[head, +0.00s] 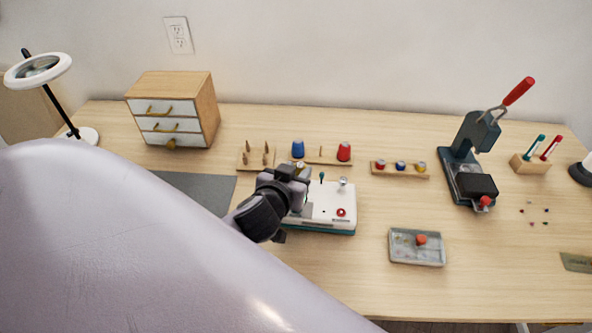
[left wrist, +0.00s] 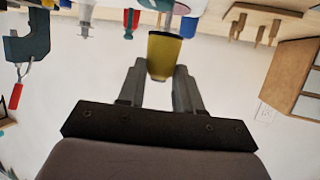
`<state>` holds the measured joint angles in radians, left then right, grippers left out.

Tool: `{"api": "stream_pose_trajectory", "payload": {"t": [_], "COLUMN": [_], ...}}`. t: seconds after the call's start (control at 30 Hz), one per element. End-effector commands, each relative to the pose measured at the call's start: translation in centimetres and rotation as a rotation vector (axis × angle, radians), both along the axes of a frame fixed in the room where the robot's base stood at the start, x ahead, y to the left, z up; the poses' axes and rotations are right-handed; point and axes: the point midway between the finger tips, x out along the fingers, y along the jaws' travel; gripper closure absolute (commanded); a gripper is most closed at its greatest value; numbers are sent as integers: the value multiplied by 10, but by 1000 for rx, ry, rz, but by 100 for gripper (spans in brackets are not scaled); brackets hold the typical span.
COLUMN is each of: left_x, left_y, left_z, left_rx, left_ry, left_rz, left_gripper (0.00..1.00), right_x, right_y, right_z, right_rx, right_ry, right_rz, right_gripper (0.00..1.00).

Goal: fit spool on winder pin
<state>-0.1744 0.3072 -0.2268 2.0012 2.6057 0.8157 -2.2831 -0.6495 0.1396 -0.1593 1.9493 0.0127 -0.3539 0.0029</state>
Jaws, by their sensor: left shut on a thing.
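My left gripper (head: 299,174) is at the back left of the sewing winder, partly hidden by its own wrist in the head view. It is shut on a yellow spool (left wrist: 163,54), which sits between the fingertips in the left wrist view. The winder (head: 318,218) is a white box with a teal base. A thin teal-topped pin (head: 322,176) and a silver knob (head: 343,182) stand at its back, and a red button (head: 340,212) is on its top. Whether the spool touches the winder cannot be told. My right gripper is not in view.
Behind the winder, a wooden rack (head: 328,160) holds a blue spool (head: 298,149), a red spool (head: 344,152) and a bare peg. A small bobbin rack (head: 388,171), a grey tray (head: 417,262) and a press (head: 465,165) stand to the right.

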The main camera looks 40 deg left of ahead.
Motion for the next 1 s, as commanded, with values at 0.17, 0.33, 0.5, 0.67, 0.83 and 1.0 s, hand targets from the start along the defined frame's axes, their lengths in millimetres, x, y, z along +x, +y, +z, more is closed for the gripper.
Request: {"api": "stream_pose_trajectory", "payload": {"t": [0.17, 0.33, 0.5, 0.67, 0.83, 1.0], "left_x": [0, 0, 0, 0, 0, 0], "left_y": [0, 0, 0, 0, 0, 0], "left_z": [-3, -6, -7, -7, -7, -8], "left_rx": [1, 2, 2, 1, 1, 1], "left_ry": [2, 1, 1, 1, 1, 1], "left_rz": [-1, -1, -1, 0, 0, 0], "left_gripper": [94, 94, 94, 94, 94, 94], "right_x": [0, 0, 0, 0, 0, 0], "right_y": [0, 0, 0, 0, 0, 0], "right_z": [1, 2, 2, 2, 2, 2], "right_rx": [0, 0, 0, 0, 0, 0], "right_ry": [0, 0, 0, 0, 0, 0], "right_rz": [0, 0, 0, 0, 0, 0], "right_gripper": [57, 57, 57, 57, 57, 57]}}
